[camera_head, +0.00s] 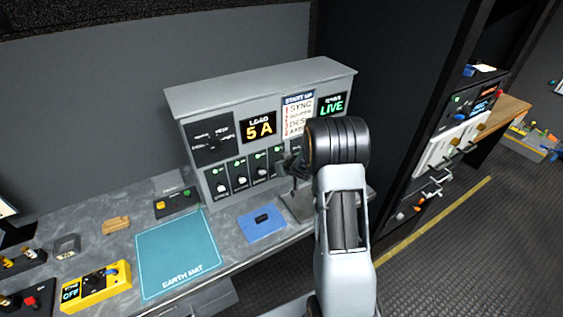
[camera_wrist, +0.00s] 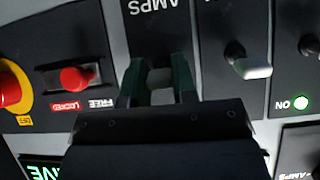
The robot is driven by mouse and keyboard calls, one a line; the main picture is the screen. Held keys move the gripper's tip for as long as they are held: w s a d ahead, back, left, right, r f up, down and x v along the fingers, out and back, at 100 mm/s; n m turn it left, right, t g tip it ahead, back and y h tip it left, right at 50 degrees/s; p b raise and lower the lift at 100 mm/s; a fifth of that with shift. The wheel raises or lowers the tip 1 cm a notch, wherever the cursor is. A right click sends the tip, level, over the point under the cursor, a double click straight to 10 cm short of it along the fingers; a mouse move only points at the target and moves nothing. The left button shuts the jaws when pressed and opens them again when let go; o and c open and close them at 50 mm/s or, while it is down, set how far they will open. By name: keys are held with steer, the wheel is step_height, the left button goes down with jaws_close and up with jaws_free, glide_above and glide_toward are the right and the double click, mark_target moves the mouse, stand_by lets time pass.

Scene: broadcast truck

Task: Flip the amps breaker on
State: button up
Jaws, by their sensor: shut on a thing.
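The amps breaker (camera_wrist: 160,78) is on a dark plate lettered AMPS in the wrist view, which shows the panel upside down. My gripper (camera_wrist: 158,72) is shut on its pale lever, one dark green finger on each side. The gripper body hides the lower part of that plate, so I see no lamp on it. In the head view my gripper (camera_head: 289,165) is at the lower right of the grey breaker panel (camera_head: 260,88), and my arm hides the amps breaker. The load display (camera_head: 259,128) reads 5 A.
A neighbouring breaker lever (camera_wrist: 252,68) is close beside my fingers, with a lit green ON lamp (camera_wrist: 301,103) further over. A red button (camera_wrist: 76,79) and a yellow-ringed red knob (camera_wrist: 10,88) are on the other side. The earth mat (camera_head: 178,252) lies on the counter.

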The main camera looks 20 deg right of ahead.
stand_by(0.4)
steer(key=o, duration=0.9)
steer(key=v, duration=1.3)
steer(key=shift+s+r, duration=0.25)
steer(key=shift+r, duration=0.15)
